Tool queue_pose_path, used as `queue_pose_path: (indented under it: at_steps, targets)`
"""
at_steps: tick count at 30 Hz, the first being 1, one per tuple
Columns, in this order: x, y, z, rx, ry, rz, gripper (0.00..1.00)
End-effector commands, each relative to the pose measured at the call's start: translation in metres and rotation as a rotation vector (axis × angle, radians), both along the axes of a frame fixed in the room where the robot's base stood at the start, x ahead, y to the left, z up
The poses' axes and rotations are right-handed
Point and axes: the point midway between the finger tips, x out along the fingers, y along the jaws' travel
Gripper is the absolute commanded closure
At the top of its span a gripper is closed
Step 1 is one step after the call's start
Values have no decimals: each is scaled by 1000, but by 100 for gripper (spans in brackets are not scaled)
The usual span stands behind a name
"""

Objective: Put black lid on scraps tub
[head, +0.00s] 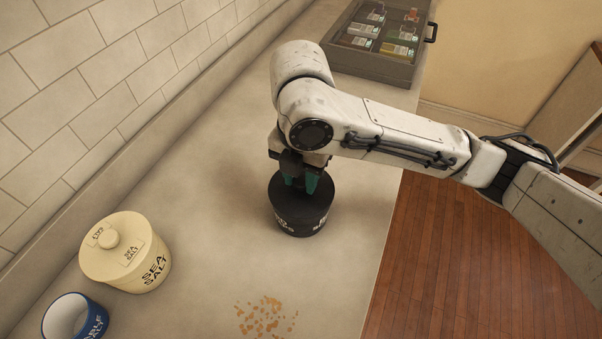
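The black scraps tub (300,226) stands upright on the counter, with pale lettering partly visible on its side. A dark round top, which looks like the black lid (268,190), covers its mouth. I see no clear gap between the two, but cannot tell whether the lid is fully seated. My gripper (299,187) points down over the middle of the top, its teal fingertips at or just above it. The fingers are a little apart; any knob between them is hidden, so I cannot tell whether they grip it.
A cream sea salt crock (139,262) with its lid on stands at the left. Orange crumbs (265,317) lie in front of the tub. A grey compartment tray (345,63) sits at the back. The counter (195,190) between crock and tub is clear.

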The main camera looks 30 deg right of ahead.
Motion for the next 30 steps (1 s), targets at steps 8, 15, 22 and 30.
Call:
queue_pose_path:
  at_steps: [8,15,22,30]
  targets:
    - [0,0,0,0,0,0,58]
    - [0,0,0,0,0,0,50]
    - [0,0,0,0,0,0,28]
    - [0,0,1,0,0,0,28]
